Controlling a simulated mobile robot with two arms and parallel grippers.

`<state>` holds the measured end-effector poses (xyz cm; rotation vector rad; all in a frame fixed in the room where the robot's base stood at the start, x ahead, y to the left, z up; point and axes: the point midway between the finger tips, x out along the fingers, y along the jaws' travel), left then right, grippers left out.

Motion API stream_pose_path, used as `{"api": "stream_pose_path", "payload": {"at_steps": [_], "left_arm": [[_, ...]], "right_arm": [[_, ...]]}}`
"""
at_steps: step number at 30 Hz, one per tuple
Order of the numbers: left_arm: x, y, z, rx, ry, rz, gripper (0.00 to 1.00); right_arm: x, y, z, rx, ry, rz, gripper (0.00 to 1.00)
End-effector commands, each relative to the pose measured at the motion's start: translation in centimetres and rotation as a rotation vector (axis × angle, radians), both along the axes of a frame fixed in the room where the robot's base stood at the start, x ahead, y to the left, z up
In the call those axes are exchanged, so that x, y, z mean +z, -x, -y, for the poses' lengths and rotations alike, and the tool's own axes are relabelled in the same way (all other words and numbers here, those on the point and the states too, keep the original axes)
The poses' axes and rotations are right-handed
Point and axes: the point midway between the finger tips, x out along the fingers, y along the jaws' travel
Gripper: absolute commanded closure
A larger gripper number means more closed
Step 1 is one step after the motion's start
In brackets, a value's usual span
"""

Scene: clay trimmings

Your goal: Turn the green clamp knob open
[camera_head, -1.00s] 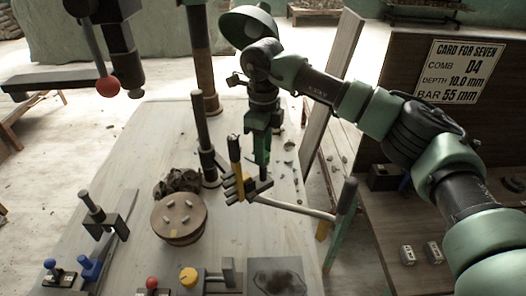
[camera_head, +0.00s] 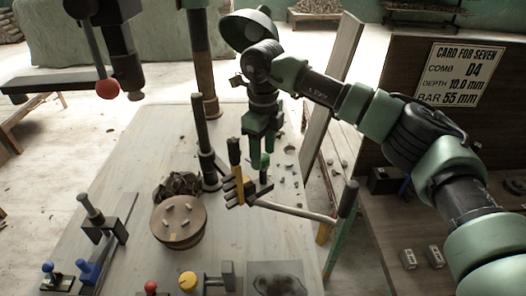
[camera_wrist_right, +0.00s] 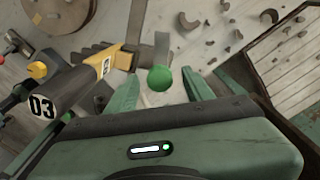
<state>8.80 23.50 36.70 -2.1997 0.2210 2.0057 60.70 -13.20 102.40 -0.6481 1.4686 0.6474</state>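The green clamp knob (camera_head: 265,160) is a small ball on a short dark post, beside a dark toothed comb (camera_head: 237,191) at the inner end of a pale bar. In the right wrist view the knob (camera_wrist_right: 160,78) shows between the two green fingers, with space visible on each side. My right gripper (camera_head: 261,146) points down just above the knob, its fingers spread and nothing gripped. Its fingers (camera_wrist_right: 160,92) also show apart in the right wrist view. Contact with the knob cannot be seen. My left gripper is not in view.
A tall dark post (camera_head: 205,145) and a round wooden turntable (camera_head: 180,221) stand farther left. Clay bits (camera_head: 290,150) lie to the right.

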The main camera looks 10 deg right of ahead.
Motion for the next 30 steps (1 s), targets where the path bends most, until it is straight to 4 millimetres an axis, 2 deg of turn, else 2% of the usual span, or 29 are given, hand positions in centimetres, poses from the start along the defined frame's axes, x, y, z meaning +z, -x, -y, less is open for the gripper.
{"api": "stream_pose_path", "payload": {"at_steps": [8,11,21,25,30], "left_arm": [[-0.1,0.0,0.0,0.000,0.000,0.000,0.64],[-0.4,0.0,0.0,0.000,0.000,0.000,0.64],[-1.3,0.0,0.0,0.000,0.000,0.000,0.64],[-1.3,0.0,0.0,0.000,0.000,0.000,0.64],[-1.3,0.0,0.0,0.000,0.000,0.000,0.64]], "right_arm": [[0.2,0.0,0.0,0.002,0.001,-0.002,0.48],[1.2,0.0,-0.1,0.002,-0.001,0.001,0.48],[6.6,0.0,0.0,0.000,0.000,0.001,0.48],[7.6,0.0,0.0,0.002,0.000,-0.001,0.48],[7.8,0.0,0.0,0.001,0.000,-0.001,0.48]]}}
